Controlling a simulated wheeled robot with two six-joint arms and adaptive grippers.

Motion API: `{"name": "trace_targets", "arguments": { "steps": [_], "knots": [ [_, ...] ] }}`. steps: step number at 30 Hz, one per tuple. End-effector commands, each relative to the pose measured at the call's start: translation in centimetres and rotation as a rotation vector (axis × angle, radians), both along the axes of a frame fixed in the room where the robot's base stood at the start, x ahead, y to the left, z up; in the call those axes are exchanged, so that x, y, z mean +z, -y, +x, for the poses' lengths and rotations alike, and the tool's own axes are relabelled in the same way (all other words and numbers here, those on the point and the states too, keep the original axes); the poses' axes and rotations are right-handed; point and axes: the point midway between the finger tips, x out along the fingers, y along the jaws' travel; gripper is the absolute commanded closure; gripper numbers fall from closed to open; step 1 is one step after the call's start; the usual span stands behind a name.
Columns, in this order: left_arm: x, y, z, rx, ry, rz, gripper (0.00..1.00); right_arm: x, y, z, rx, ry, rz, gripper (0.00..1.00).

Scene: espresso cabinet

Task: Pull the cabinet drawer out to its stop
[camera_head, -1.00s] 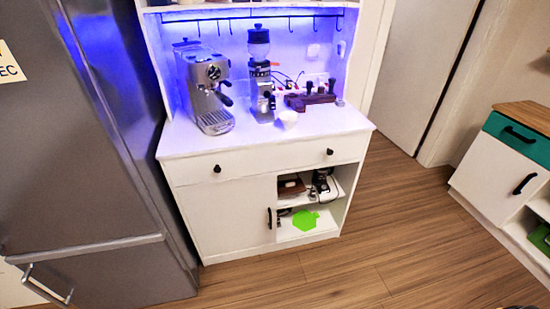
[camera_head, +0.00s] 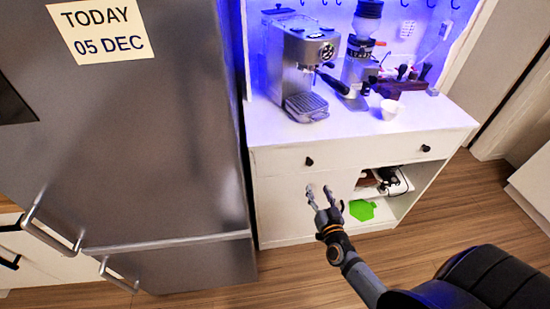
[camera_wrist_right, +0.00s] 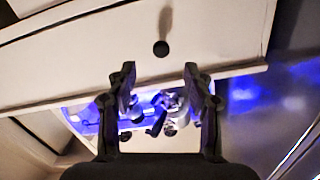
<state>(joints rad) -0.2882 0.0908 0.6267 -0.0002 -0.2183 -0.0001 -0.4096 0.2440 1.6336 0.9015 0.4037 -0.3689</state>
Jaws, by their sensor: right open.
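The drawer (camera_head: 365,154) is a wide white front under the cabinet top, with a black left knob (camera_head: 309,161) and a black right knob (camera_head: 425,148). It looks closed, flush with the cabinet. My right gripper (camera_head: 325,192) is open and empty; in the head view it appears below the left knob, in front of the cabinet. In the right wrist view, one round black knob (camera_wrist_right: 161,48) on the white front lies just beyond the open fingertips (camera_wrist_right: 159,72), centred between them and apart from them. My left gripper is out of view.
An open shelf below holds a green item (camera_head: 362,210). A steel fridge (camera_head: 150,130) stands close on the left.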

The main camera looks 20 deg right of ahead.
Motion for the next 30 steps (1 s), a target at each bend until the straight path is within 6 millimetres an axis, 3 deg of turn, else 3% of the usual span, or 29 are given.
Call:
{"name": "trace_targets", "arguments": {
  "steps": [3,7,12,21,30],
  "knots": [
    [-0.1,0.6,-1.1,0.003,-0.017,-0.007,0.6,1.2,0.1,0.1,-0.009,0.029,0.007,0.48],
    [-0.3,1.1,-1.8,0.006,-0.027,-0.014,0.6,1.2,0.2,0.6,-0.009,0.03,0.007,0.48],
    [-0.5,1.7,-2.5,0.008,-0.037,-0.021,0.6,1.2,0.9,3.3,-0.008,0.031,0.006,0.48],
    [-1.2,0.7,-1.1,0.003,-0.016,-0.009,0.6,0.9,2.2,9.0,-0.008,0.027,0.007,0.48],
    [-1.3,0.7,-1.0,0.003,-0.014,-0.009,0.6,1.0,2.5,10.4,-0.007,0.026,0.008,0.48]
  ]
}}
